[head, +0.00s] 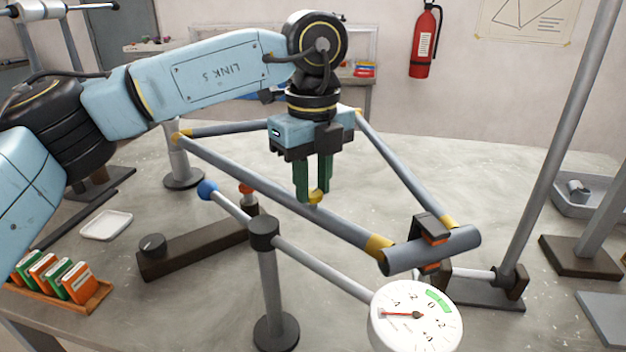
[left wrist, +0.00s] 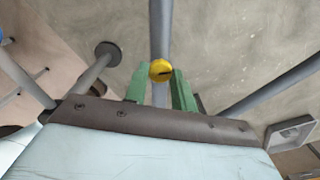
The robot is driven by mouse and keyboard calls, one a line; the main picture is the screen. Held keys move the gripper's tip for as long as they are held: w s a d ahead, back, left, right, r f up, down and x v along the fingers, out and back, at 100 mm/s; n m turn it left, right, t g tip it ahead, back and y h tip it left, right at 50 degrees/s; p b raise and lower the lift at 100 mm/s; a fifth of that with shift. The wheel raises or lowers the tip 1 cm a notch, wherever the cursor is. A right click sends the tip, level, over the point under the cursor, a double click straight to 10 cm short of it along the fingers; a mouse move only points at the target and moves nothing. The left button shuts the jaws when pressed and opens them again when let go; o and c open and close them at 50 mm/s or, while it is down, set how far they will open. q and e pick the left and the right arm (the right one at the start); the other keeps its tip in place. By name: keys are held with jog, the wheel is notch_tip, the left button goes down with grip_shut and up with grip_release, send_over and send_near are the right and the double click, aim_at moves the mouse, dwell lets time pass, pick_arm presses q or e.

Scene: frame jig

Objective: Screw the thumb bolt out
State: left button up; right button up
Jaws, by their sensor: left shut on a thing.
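A yellow thumb bolt (head: 315,197) with a round head sits on the long grey frame tube (head: 340,229). My left gripper (head: 313,191) points down over the tube, with its green fingers shut on the bolt. In the left wrist view the bolt's yellow head (left wrist: 161,70), with a dark slot, shows between the tips of the green fingers. The bolt's shank is hidden, so I cannot tell how deep it sits in the tube. My right gripper is in neither view.
A white dial gauge (head: 415,318) stands in front, its bar carried on a dark post (head: 270,290). A black clamp (head: 432,228) grips the thick tube at right. An orange tray (head: 95,303) with several packets lies at left. The bench inside the frame is clear.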

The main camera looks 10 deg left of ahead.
pick_arm(q)
jog(key=shift+s+f+n, duration=0.1)
jog(key=shift+f+n, duration=0.1)
jog(key=shift+n, duration=0.5)
jog(key=shift+n, duration=0.3)
jog(key=o, duration=1)
jog(key=shift+r, duration=0.1)
